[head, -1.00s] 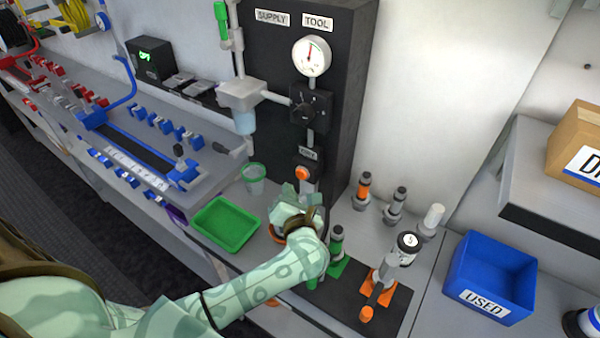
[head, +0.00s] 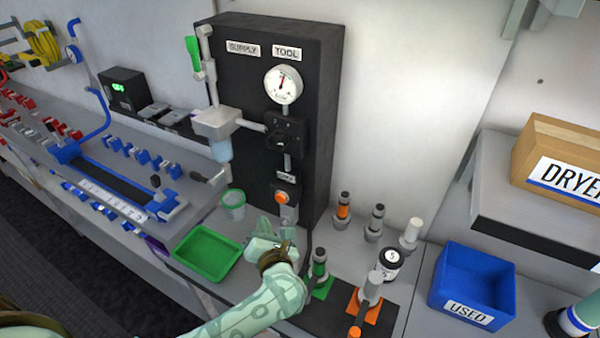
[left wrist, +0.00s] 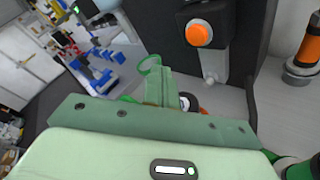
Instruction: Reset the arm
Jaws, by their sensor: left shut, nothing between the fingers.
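My left arm comes in from the bottom of the head view. Its pale green gripper (head: 277,240) is beside the base of the black panel, below the orange button (head: 282,197) and just left of the green-based fitting (head: 320,270). In the left wrist view the green fingers (left wrist: 158,85) are together with nothing between them, and the orange button (left wrist: 199,33) shows ahead on the right. The arm's own wrist hides part of the bench behind it. My right gripper is not in view.
A green tray (head: 205,253) and a clear cup (head: 233,205) stand left of the gripper. Several upright fittings, including an orange-based one (head: 366,300), stand on its right. A blue USED bin (head: 470,285) and a DRYER box (head: 560,160) are farther right.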

